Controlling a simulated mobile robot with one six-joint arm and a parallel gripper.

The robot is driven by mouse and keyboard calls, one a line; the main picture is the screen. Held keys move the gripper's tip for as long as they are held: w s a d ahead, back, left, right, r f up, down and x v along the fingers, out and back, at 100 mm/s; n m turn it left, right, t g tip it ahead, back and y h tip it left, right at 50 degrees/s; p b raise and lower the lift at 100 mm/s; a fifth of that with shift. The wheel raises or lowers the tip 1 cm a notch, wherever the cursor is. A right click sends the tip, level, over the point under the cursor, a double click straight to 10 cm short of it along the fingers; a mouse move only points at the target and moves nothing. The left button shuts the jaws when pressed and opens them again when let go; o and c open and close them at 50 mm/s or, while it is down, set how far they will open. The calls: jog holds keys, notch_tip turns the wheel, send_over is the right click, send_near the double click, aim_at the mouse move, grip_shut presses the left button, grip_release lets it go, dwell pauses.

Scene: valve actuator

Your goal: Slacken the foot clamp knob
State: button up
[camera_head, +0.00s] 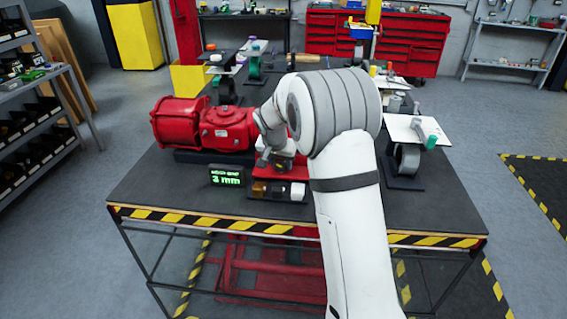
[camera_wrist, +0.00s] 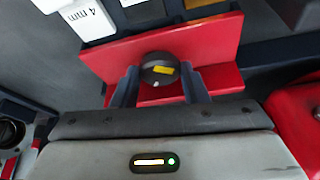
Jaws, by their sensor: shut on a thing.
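The foot clamp knob (camera_wrist: 158,68) is a dark round knob with a yellow mark, in front of a red bracket (camera_wrist: 215,45) in the wrist view. My gripper (camera_wrist: 160,86) has one finger on each side of the knob and is shut on it. In the head view my gripper (camera_head: 276,160) is low over the red foot (camera_head: 265,187) at the front of the red actuator (camera_head: 222,128). The knob cannot be made out there, behind my wrist and gripper.
A small display (camera_head: 226,177) reading "3 mm" stands left of the foot. A tray of small blocks (camera_head: 277,190) lies at its front, and a white block (camera_wrist: 88,18) marked "4 mm" shows in the wrist view. A stand with a white plate (camera_head: 405,130) is at right.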

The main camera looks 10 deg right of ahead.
jog(key=shift+s+d+f+n+y, duration=0.15)
jog(key=shift+n+y, duration=0.35)
jog(key=shift+n, duration=0.8)
jog(key=shift+s+d+f+n+y, duration=0.1)
jog(key=shift+n+y, duration=0.4)
jog(key=shift+n, duration=0.8)
jog(key=o, duration=1)
jog(key=shift+r, duration=0.15)
jog(key=shift+w, duration=0.1)
jog(key=shift+r, duration=0.15)
jog(key=shift+r+t, duration=0.25)
jog(key=shift+t, duration=0.05)
jog(key=b+v, duration=0.1)
jog(key=v, duration=0.6)
jog(key=shift+a, duration=0.1)
